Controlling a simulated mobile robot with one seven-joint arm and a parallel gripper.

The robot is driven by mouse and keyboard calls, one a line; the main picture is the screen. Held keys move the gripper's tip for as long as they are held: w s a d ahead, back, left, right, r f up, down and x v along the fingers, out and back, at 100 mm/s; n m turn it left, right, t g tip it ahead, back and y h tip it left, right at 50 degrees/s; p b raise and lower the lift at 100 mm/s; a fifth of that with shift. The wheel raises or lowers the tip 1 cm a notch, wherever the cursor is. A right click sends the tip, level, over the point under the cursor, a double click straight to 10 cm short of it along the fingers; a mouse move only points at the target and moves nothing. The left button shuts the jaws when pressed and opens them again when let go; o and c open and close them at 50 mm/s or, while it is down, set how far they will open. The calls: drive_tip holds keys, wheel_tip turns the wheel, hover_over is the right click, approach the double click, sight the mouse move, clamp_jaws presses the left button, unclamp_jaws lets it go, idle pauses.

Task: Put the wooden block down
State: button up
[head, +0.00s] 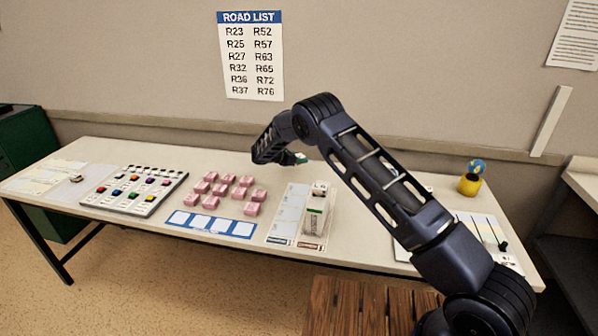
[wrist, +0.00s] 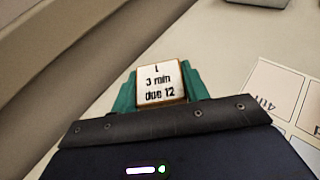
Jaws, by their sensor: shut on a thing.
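The wooden block (wrist: 160,83) shows in the wrist view as a small piece with a white face and thin brown edges. Its print reads roughly "L, 3 min, due 12", the first line being unclear. My gripper (head: 293,159) is shut on it, with the green fingers on both sides of the block in the wrist view. In the head view the gripper is over the back part of the long table (head: 150,153), and the block is small and mostly hidden there. I cannot tell its exact height above the table.
Several pink blocks (head: 220,187) lie left of centre, behind a blue-framed strip (head: 211,224). A pale card (head: 288,211) lies beside a white holder (head: 316,212). A board with coloured pieces (head: 134,190) is at left, a yellow pot (head: 469,185) at right.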

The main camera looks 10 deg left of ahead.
sight(298, 175)
drive_tip(key=shift+f, duration=3.4)
drive_tip(key=shift+f, duration=0.1)
drive_tip(key=o, duration=1)
drive_tip(key=shift+s+a+r, duration=0.2)
drive_tip(key=shift+r, duration=0.05)
drive_tip(key=v, duration=1.1)
drive_tip(key=shift+s+a+r, duration=0.15)
drive_tip(key=shift+a, duration=0.05)
